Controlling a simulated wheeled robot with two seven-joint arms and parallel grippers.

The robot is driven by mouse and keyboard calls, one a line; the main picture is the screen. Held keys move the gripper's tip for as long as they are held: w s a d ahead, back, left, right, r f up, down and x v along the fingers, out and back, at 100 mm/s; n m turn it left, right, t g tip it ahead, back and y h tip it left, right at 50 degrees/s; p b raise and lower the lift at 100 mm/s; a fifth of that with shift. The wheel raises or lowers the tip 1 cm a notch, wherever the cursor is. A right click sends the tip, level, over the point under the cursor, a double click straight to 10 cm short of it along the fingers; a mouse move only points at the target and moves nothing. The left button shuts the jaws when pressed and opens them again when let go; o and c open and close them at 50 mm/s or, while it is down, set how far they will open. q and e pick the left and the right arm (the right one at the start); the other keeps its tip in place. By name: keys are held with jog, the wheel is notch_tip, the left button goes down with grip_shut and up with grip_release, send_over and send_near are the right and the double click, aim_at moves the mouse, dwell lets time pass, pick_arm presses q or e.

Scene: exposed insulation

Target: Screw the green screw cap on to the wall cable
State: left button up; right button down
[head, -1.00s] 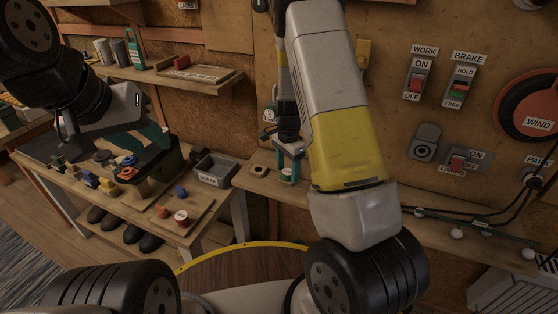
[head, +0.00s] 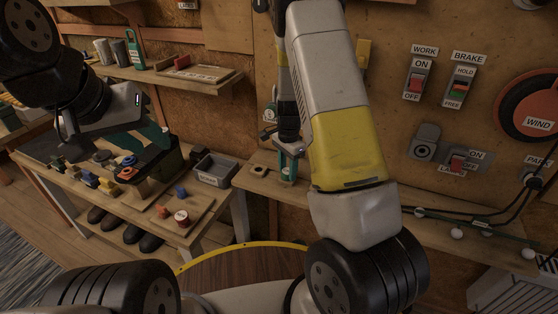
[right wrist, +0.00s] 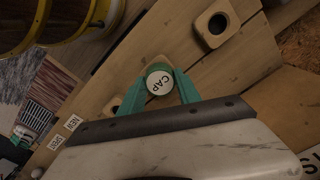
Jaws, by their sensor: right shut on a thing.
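The green screw cap (right wrist: 159,82) has a white top marked CAP. In the right wrist view it sits between the teal fingers of my right gripper (right wrist: 160,84), which are shut on it just over the wooden shelf. In the head view my right gripper (head: 288,172) is at the shelf's left end, and the cap is too small to make out there. Black wall cables (head: 521,208) hang at the far right, well away from the right gripper. My left arm is over the left table; its gripper (head: 68,148) is dark and its jaws are unclear.
A wooden holder with a round hole (right wrist: 217,28) stands near the cap. The left table (head: 205,222) carries a grey bin (head: 214,170) and several small coloured parts.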

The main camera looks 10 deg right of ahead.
jog(key=shift+r, duration=0.6)
jog(key=shift+r, duration=1)
